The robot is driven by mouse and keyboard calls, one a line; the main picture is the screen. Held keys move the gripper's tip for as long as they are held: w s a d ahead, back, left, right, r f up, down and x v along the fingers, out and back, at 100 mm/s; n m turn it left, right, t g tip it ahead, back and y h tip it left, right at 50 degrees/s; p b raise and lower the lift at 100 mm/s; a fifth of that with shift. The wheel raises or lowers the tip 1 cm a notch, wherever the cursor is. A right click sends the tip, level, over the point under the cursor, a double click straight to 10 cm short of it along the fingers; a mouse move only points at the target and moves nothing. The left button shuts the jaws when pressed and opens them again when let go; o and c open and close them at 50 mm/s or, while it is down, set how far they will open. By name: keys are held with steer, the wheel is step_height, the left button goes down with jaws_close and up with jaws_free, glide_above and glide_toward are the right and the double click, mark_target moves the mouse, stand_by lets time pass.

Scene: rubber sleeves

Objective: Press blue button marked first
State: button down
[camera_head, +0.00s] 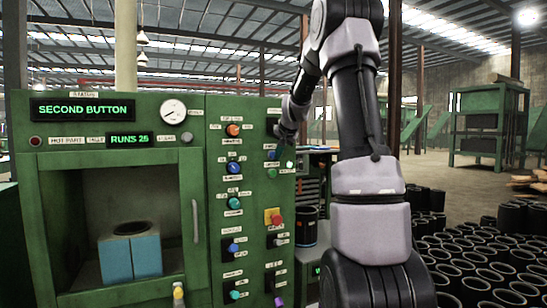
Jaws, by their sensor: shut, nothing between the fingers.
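The green machine's control panel (250,202) has several coloured buttons and knobs. One blue button (234,168) is in its left column, below an orange-red one. Another blue button (233,248) is lower in that column. Small labels sit beside the buttons, too small to read, so I cannot tell which is marked first. The display (83,109) reads "SECOND BUTTON". My gripper (281,134) is small and dark at the panel's upper right, shut with nothing in it. I cannot tell whether it touches the panel. It hides part of the panel there.
A red button on a yellow plate (273,217) is on the panel. A chamber on the left holds a blue block (130,257) with a round dark opening. A gauge (173,111) is above it. Several black sleeves (480,262) cover the floor at right.

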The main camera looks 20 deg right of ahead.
steer(key=s, duration=0.5)
steer(key=shift+d, duration=0.1)
stand_by(0.7)
steer(key=s+a+r+n+y, duration=0.1)
steer(key=s+a+r+n, duration=0.1)
steer(key=s+a, duration=0.75)
steer(key=s+a+r+n+y, duration=0.15)
steer(key=s+a, duration=0.45)
steer(key=s, duration=0.7)
steer(key=s+a+f+g, duration=0.1)
steer(key=s, duration=0.5)
steer(key=s+a+f, duration=0.2)
steer(key=s, duration=0.4)
steer(key=shift+g, duration=0.4)
steer(key=shift+n, duration=0.25)
